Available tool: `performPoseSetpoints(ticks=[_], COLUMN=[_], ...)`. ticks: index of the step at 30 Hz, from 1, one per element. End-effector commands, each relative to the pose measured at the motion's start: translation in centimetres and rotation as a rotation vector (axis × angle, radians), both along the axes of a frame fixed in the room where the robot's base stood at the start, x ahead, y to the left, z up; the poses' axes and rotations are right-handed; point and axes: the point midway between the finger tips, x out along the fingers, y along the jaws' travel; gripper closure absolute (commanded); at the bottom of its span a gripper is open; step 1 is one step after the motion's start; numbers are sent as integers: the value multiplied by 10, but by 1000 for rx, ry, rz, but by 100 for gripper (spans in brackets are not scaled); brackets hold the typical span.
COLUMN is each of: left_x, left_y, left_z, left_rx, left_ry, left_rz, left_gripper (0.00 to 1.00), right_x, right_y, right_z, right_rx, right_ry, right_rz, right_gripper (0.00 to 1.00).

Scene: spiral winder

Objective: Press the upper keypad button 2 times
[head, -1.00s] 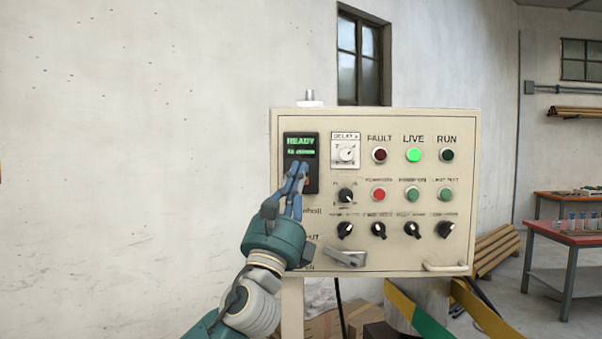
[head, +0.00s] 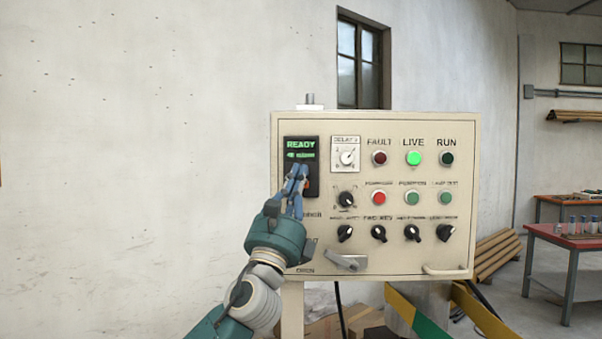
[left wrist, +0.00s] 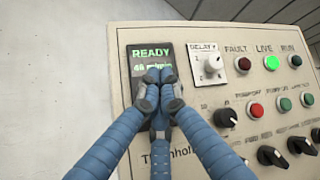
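The keypad (head: 300,150) is a dark panel with a green READY display at the upper left of the beige control box. It also shows in the left wrist view (left wrist: 151,60). My left gripper (head: 298,171) is at the lower part of the keypad, its blue fingers drawn together with nothing seen between them. In the left wrist view the fingertips (left wrist: 160,77) cover the area just below the display. They hide the keypad buttons, apart from a small red-orange bit in the head view; I cannot tell whether they touch. My right gripper is not in view.
The control box (head: 400,262) carries a delay dial (head: 347,157), lamps, a red button (head: 378,197), green buttons and several black knobs. The LIVE lamp (head: 414,158) glows green. A lever (head: 345,262) and a handle (head: 445,269) stick out below. A wall stands behind.

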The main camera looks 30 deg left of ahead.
Motion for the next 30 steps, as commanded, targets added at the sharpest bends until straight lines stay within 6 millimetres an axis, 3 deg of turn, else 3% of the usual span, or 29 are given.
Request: performPoseSetpoints(ticks=[30], left_x=[7], left_y=[4], left_z=[0], left_rx=[0], left_ry=[-1], left_rz=[0], left_gripper=[100], right_x=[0], right_y=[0], right_z=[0], right_rx=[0], right_ry=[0], right_rz=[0], right_gripper=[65])
